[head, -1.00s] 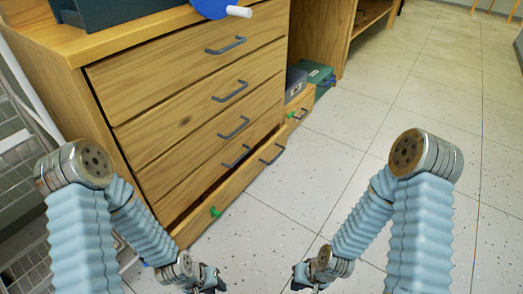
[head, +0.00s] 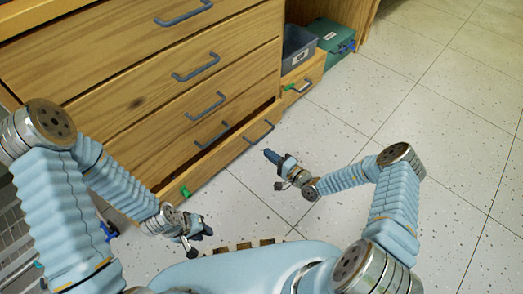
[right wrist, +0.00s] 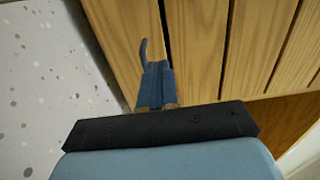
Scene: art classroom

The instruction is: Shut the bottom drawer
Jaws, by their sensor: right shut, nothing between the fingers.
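The wooden chest's bottom drawer (head: 222,157) stands pulled out a little, with a dark gap above its front. Its grey handle (head: 259,131) is near the right end, and a green piece (head: 185,192) shows near the left end. My right gripper (head: 271,156) is shut and empty, in front of the drawer's right part, apart from it in the head view. In the right wrist view its fingers (right wrist: 155,86) point toward wooden drawer fronts. My left gripper (head: 205,231) is low in front of the drawer's left end; its jaws are too small to read.
Closed drawers with grey handles (head: 206,106) are above. To the right are a small wooden drawer (head: 303,83), a grey bin (head: 298,47) and a green box (head: 333,38). The tiled floor (head: 440,130) on the right is clear.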

